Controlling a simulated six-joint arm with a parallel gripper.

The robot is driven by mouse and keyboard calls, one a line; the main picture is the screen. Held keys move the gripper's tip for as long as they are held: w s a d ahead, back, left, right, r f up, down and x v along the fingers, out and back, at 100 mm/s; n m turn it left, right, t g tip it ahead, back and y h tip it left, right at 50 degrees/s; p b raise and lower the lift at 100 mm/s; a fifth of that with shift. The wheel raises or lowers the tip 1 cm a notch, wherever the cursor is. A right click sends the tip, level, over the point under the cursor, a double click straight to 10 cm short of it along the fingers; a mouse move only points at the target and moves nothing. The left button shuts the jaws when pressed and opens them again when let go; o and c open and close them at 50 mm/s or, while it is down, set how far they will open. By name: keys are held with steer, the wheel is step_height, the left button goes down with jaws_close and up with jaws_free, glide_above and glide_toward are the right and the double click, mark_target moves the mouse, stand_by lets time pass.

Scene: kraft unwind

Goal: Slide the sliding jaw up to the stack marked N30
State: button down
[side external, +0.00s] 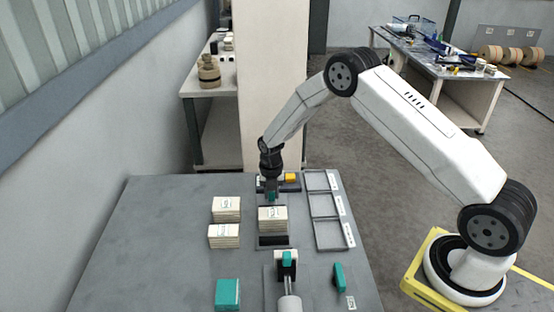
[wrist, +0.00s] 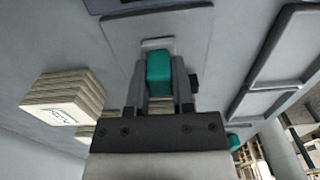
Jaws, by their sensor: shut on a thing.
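My gripper (side external: 271,191) points down at the far side of the middle stack (side external: 272,218) on the table. In the wrist view my gripper (wrist: 160,82) has its two fingers closed on a teal block (wrist: 160,66), which looks like the grip of the sliding jaw. The teal block also shows in the side view (side external: 271,197), just behind the middle stack. The middle stack stands on a dark base (side external: 273,240). I cannot tell whether the jaw touches that stack. The stack labels are too small to read, so I cannot tell which is N30.
Two pale stacks (side external: 226,208) (side external: 223,236) stand to the left. Framed grey trays (side external: 325,206) lie to the right. A teal-handled clamp (side external: 287,260), a teal block (side external: 227,293) and a teal piece (side external: 339,277) are near the front. A yellow piece (side external: 291,178) sits beside my gripper.

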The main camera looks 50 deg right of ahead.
mark_target(272, 204)
steer(key=shift+s+a, duration=1.9)
steer(key=shift+a, duration=0.05)
steer(key=shift+c, duration=2.4)
jaws_free()
steer(key=shift+r, duration=0.1)
step_height(272, 204, up, 8)
steer(key=shift+f, duration=0.2)
